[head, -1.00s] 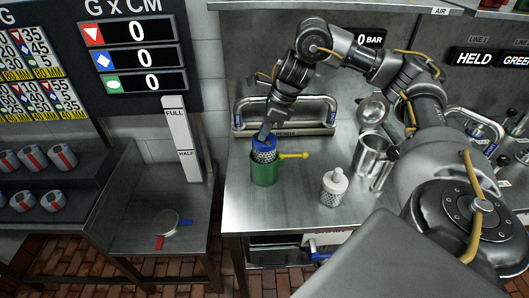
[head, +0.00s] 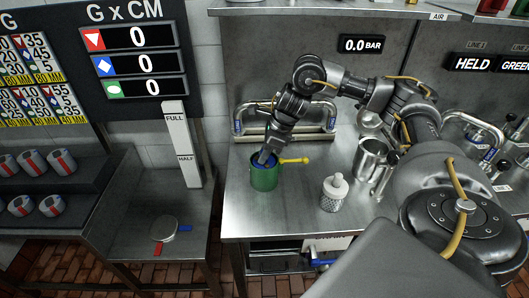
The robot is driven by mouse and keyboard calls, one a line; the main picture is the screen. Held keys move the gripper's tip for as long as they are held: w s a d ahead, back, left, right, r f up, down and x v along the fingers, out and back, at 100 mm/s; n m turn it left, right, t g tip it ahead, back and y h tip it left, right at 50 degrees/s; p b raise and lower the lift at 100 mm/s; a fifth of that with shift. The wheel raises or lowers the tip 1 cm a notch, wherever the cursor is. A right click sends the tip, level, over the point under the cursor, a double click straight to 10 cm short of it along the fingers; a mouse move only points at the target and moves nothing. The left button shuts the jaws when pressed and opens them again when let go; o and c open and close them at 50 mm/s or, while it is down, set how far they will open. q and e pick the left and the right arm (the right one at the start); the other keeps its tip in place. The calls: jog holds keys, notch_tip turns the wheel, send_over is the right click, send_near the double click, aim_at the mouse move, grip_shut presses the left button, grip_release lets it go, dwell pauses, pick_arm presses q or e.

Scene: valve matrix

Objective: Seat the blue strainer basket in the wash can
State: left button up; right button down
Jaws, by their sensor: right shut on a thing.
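The green wash can (head: 264,180) with a yellow side handle (head: 295,161) stands upright on the steel bench. The blue strainer basket (head: 258,163) is down inside the can; only part of its blue rim shows at the can's mouth. My right gripper (head: 265,156) reaches down into the mouth from above and is shut on the basket. The fingertips and the basket's perforated body are hidden by the can and the gripper. Whether the basket rests on the can's rim or bottom cannot be told. My left gripper is not in view.
A metal bar handle (head: 290,134) is behind the can. The bench front left of the shaker is clear. A round paddle (head: 164,228) lies on the left side table.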

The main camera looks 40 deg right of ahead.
aim_at(271, 161)
jog(key=shift+f, duration=0.15)
jog(key=c, duration=1.3)
grip_release()
jog(key=shift+o, duration=0.2)
jog(key=shift+r, duration=0.2)
jog(key=shift+d+r, duration=0.1)
jog(key=shift+r, duration=0.1)
jog(key=v, duration=0.5)
jog(key=p+v, duration=0.2)
jog(key=v, duration=0.4)
jog(key=shift+r+p, duration=0.25)
jog(key=shift+p, duration=0.05)
jog(key=shift+s+d, duration=0.1)
jog(key=shift+s, duration=0.1)
